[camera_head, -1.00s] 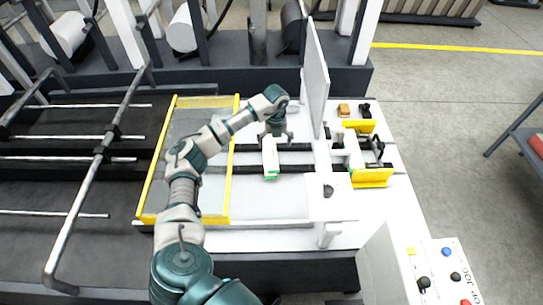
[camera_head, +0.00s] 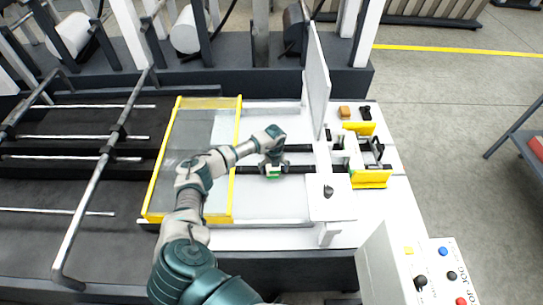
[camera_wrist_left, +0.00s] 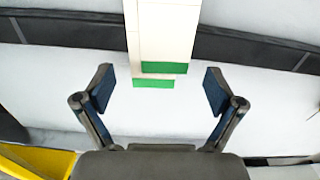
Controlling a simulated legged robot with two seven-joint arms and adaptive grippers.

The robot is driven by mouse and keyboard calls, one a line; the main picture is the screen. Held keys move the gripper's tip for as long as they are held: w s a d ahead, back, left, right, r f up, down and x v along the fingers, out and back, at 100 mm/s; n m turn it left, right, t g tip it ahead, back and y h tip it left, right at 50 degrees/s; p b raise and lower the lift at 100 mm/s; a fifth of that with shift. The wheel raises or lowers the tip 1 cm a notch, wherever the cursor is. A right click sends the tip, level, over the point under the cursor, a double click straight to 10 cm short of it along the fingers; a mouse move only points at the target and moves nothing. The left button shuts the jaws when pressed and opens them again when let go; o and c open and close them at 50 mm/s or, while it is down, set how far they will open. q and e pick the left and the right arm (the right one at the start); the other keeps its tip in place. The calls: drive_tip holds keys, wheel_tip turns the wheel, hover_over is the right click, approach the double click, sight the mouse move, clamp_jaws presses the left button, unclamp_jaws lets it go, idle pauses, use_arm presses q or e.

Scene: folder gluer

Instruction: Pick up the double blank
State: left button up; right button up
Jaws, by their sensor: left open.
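The double blank shows in the left wrist view as two white strips (camera_wrist_left: 168,30), one lying over the other and slightly offset, each with a green end. In the head view only its green end (camera_head: 274,173) shows clearly; my left gripper and wrist hide most of the rest. My left gripper (camera_head: 271,165) is above the blank on the white machine bed. In the left wrist view the open jaws (camera_wrist_left: 160,83) stand on either side of the green ends, with clear gaps and nothing gripped. My right gripper is not in view.
A yellow-edged clear guard (camera_head: 236,150) stands left of the gripper. An upright white panel (camera_head: 318,80) and yellow brackets (camera_head: 371,179) are on the right. Dark rails (camera_head: 300,169) cross the bed. A control box (camera_head: 437,265) stands at the front right.

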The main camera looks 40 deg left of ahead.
use_arm(q)
drive_tip(key=shift+a+f, duration=0.1)
drive_tip(key=shift+f, duration=0.2)
idle(0.4)
drive_tip(key=c, duration=1)
